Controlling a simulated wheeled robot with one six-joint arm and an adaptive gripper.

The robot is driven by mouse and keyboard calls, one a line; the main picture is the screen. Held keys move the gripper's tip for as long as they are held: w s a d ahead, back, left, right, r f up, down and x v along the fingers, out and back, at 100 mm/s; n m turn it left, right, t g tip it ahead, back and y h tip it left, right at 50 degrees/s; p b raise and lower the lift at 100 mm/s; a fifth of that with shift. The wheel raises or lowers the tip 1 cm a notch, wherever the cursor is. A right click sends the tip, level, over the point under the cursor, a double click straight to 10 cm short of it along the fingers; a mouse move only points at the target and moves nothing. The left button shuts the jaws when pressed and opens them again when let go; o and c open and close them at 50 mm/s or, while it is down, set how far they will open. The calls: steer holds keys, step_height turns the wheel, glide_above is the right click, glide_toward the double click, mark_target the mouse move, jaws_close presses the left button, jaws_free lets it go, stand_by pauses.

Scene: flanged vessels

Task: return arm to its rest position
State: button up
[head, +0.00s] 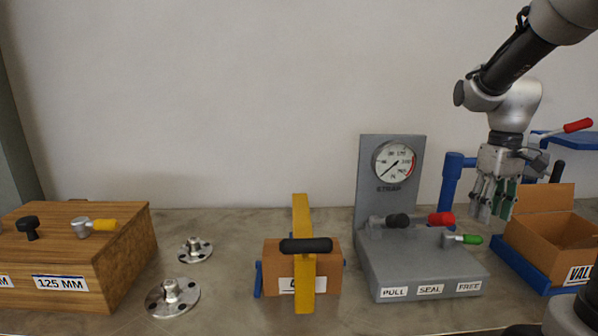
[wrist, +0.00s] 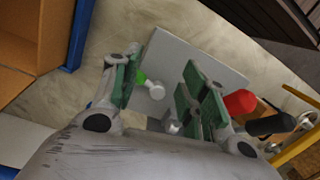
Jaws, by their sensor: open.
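My gripper (head: 493,200) hangs from my arm at the right of the head view, fingers pointing down. It is open, with nothing between its fingers. It is above the right side of the grey strap stand (head: 425,262), near the open cardboard box. The stand carries a round gauge (head: 394,162), a red-handled lever (head: 440,219) and a green-handled lever (head: 472,239). In the wrist view, the fingers (wrist: 160,95) are spread apart above the stand's grey base (wrist: 205,60). The red handle (wrist: 239,102) shows beside the right finger.
An open cardboard box (head: 537,249) sits in a blue tray (head: 520,268) at the right. A yellow-strapped box (head: 273,270), two metal flanges (head: 172,298) (head: 195,250) and a wooden block (head: 120,245) stand to the left. A blue post (head: 452,180) rises behind the gripper. The air above the left bench is clear.

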steer(key=s+a+r+m+t, duration=0.1)
steer(key=s+a+r+t, duration=0.1)
steer(key=s, duration=0.5)
steer(key=s+a+r+m+t, duration=0.1)
steer(key=s+a+r+t, duration=0.1)
steer(key=s, duration=0.6)
steer(key=shift+s+a+r+t, duration=0.2)
steer(key=shift+s+a+t, duration=0.05)
steer(key=shift+a+t, duration=0.55)
